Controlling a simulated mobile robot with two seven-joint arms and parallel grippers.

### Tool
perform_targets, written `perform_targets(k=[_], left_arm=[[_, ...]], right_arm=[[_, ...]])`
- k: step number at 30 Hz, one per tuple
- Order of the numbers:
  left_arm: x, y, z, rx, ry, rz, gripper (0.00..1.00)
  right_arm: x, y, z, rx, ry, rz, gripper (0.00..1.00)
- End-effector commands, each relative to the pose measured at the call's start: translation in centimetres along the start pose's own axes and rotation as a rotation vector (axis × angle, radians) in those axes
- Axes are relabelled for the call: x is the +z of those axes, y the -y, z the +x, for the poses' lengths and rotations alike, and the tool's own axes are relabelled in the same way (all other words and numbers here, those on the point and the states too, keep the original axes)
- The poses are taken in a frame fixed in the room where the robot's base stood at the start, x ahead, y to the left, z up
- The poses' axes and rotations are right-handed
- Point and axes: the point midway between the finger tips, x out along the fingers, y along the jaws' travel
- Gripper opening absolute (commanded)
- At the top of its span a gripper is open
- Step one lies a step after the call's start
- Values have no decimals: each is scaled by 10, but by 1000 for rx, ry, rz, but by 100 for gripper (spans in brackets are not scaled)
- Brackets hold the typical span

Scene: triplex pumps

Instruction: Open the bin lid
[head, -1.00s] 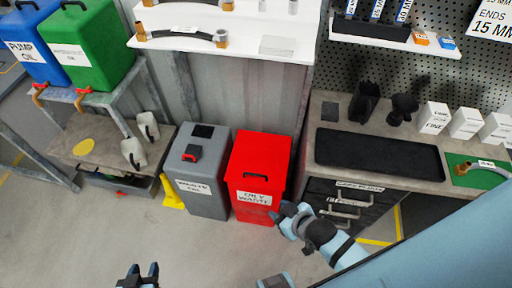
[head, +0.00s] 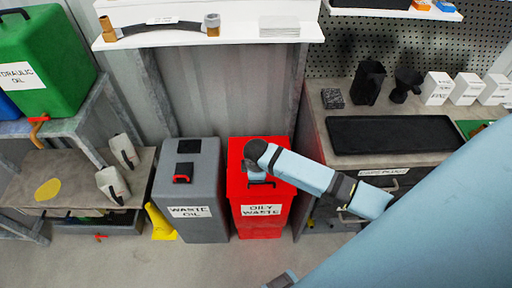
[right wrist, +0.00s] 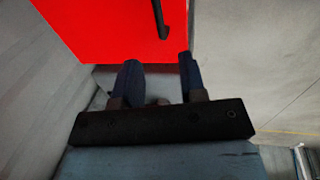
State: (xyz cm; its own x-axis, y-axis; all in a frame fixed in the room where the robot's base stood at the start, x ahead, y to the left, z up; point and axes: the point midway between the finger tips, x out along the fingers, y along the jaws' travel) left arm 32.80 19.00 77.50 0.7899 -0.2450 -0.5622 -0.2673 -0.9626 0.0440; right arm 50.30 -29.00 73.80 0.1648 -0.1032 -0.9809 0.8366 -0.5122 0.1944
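The red bin (head: 265,214), labelled "OILY WASTE", stands on the floor with its red lid (head: 238,152) closed. The grey bin (head: 204,222), labelled "WASTE OIL", stands beside it to the left, also with its lid (head: 205,160) down. My right gripper (head: 252,172) is over the red lid and partly hides it. In the right wrist view, my right gripper (right wrist: 158,68) is open and empty, its two fingers apart. The red lid (right wrist: 110,25) and its black handle (right wrist: 160,20) lie beyond the fingertips; the handle is not between them. My left gripper is not in view.
A workbench with a black tray (head: 392,135) and drawers stands right of the red bin. A shelf (head: 240,32) is above and behind the bins. A yellow object (head: 160,222) is left of the grey bin. The floor in front is clear.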

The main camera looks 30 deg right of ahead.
Motion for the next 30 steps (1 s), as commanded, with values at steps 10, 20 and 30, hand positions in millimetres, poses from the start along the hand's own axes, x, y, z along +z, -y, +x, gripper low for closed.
perform_targets(k=[10, 20, 30], left_arm=[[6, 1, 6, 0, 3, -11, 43], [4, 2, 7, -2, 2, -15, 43], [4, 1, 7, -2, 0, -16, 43]], right_arm=[[-1, 0, 70, 0, -1, 1, 38], [0, 0, 88, 1, -2, 0, 38], [-1, 0, 88, 1, -2, 0, 4]])
